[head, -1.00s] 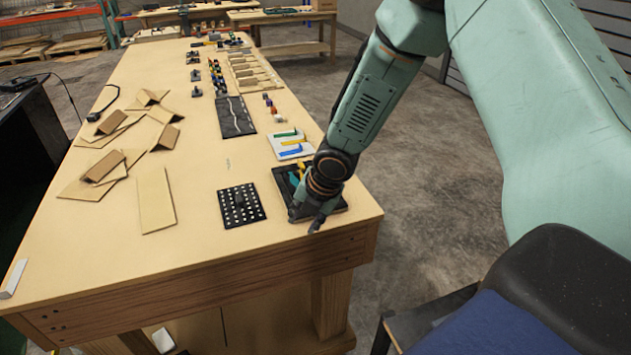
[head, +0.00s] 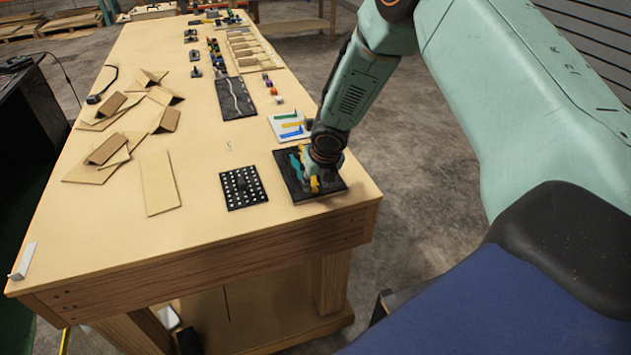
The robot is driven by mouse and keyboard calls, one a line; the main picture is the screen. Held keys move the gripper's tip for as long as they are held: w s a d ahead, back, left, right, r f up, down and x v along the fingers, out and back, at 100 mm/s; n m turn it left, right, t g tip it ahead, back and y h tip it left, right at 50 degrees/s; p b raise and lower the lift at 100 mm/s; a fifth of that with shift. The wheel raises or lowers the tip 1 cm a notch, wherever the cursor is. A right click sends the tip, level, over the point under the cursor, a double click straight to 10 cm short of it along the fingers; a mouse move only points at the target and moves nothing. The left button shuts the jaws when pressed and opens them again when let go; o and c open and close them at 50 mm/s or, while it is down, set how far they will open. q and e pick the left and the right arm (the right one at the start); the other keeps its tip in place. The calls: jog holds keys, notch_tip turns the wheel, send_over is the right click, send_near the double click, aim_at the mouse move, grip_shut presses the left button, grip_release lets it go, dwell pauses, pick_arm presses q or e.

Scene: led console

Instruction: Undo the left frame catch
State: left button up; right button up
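A black frame or tray (head: 333,189) lies flat near the right front corner of the wooden table, with teal and yellow pieces (head: 296,164) in it. My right gripper (head: 318,183) points down over this frame and hides much of its middle and right part. Its fingers are small and partly hidden, so I cannot tell whether they are open or touch a yellow piece. A black panel with white dots (head: 243,188) lies just left of the frame, with a small dark part on it. I cannot make out a left catch on either. My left gripper is not in view.
A white board with green, yellow and blue strips (head: 290,126) lies behind the frame. A dark mat with a pale wavy line (head: 236,97) is farther back. Cardboard pieces (head: 158,183) cover the left side. The table's front (head: 190,225) is clear.

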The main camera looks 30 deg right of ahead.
jog(key=shift+w+d+f, duration=0.1)
jog(key=shift+w+f, duration=0.05)
jog(key=shift+f, duration=0.45)
jog(key=shift+c, duration=0.2)
grip_shut()
